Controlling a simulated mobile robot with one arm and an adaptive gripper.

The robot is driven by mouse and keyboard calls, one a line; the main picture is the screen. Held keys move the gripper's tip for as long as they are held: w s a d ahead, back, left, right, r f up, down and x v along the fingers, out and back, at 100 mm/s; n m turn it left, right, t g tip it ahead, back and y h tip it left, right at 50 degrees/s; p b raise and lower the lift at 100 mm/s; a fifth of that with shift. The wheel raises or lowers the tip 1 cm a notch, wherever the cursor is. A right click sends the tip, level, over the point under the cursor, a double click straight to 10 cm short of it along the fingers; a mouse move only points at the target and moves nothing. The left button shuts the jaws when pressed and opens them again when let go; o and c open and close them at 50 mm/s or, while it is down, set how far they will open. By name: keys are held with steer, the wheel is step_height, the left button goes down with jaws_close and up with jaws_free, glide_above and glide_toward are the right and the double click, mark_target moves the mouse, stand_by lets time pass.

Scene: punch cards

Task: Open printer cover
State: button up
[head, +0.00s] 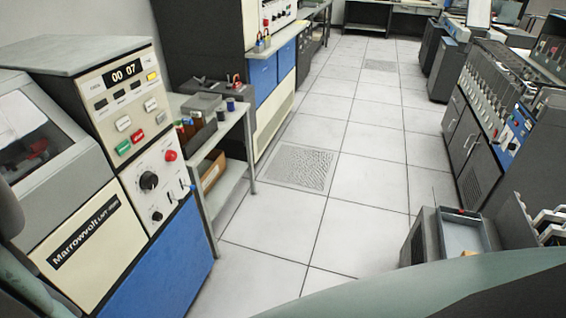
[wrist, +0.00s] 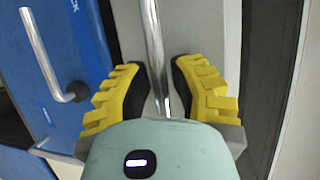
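The printer is probably the cabinet labelled Marrowvolt (head: 85,236) at the left of the head view, with a cream control panel and blue lower front. Its grey cover (head: 62,128) with a clear window sits at the far left, partly cut off, and looks closed. In the wrist view my gripper (wrist: 159,66) is open, its yellow-padded fingers on either side of a metal bar handle (wrist: 152,28). Gaps show between the bar and both fingers. The bar runs in front of a light grey panel (wrist: 205,30). The gripper is not seen in the head view.
A blue panel (wrist: 75,35) with another metal handle (wrist: 42,50) is at the left of the wrist view. A shelf table (head: 232,115) with bottles stands right of the printer. The tiled floor (head: 365,185) in the middle is clear. A grey machine (head: 490,110) stands at the right.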

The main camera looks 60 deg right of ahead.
jaws_close()
